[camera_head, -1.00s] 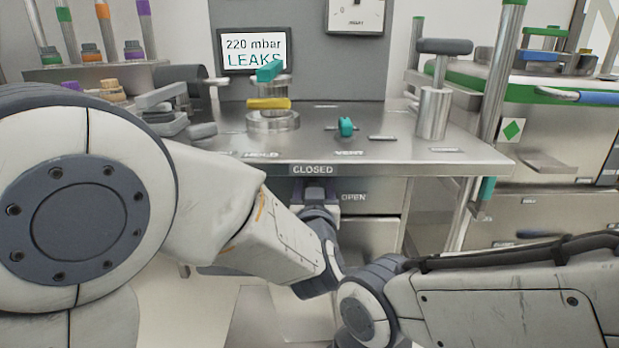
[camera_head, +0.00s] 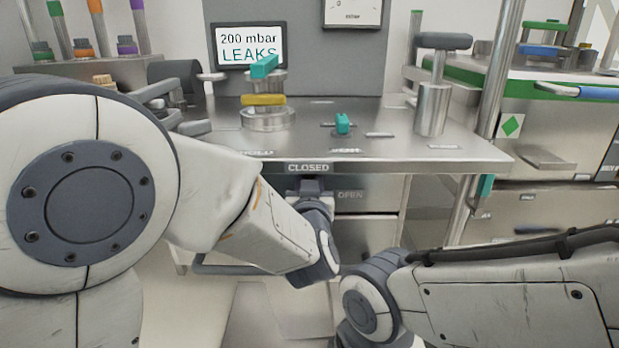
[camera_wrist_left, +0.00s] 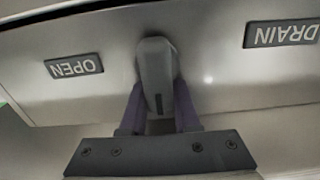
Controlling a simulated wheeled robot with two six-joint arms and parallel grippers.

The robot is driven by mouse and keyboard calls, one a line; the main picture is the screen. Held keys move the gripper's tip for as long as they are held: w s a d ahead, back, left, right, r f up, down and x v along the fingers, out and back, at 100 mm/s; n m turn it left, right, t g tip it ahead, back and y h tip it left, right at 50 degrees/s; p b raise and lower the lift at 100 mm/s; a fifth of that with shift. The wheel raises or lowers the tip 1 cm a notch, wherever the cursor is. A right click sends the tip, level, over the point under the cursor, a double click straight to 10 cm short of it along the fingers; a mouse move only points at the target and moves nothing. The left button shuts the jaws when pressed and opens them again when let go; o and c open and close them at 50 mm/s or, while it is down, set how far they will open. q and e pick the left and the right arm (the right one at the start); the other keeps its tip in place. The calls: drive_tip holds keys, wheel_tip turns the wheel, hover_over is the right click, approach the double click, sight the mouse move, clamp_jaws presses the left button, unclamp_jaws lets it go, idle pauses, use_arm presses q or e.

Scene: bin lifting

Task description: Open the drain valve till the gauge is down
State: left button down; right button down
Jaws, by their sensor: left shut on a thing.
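The drain valve's grey lever handle (camera_wrist_left: 157,75) stands on a metal front panel between the OPEN label (camera_wrist_left: 74,67) and the DRAIN label (camera_wrist_left: 281,33) in the left wrist view. My left gripper (camera_wrist_left: 160,108) is shut on this handle, with dark purple fingers on both sides. In the head view my left gripper (camera_head: 314,190) is under the bench edge, just below the CLOSED label (camera_head: 308,167); the handle is hidden there. The screen (camera_head: 249,47) reads 200 mbar LEAKS. The dial gauge (camera_head: 352,12) is cut off at the top, its needle unseen. My right gripper is out of view.
The steel bench (camera_head: 395,150) carries a teal vent handle (camera_head: 342,123), a stacked yellow valve handle (camera_head: 263,100) and a teal handle (camera_head: 264,67). A grey-topped post (camera_head: 433,108) stands at right. My right forearm crosses the lower right.

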use_arm(q)
drive_tip(key=m+p, duration=0.4)
drive_tip(key=d+f+m+p, duration=0.1)
drive_tip(key=m+p, duration=0.3)
drive_tip(key=p, duration=0.1)
drive_tip(key=d+m+p, duration=0.1)
drive_tip(key=m+p, duration=0.3)
drive_tip(key=shift+s+d+f, duration=0.1)
drive_tip(key=shift+d+f, duration=0.1)
drive_tip(key=m+p, duration=0.3)
drive_tip(key=shift+d+f+m, duration=0.15)
drive_tip(key=shift+f+m, duration=0.15)
drive_tip(key=shift+f, duration=0.1)
drive_tip(key=shift+f+m+p, duration=0.35)
drive_tip(key=shift+m+p, duration=0.35)
drive_tip(key=shift+m, duration=0.4)
drive_tip(key=shift+f, duration=0.1)
drive_tip(key=c, duration=0.6)
unclamp_jaws()
drive_tip(key=shift+c, duration=0.2)
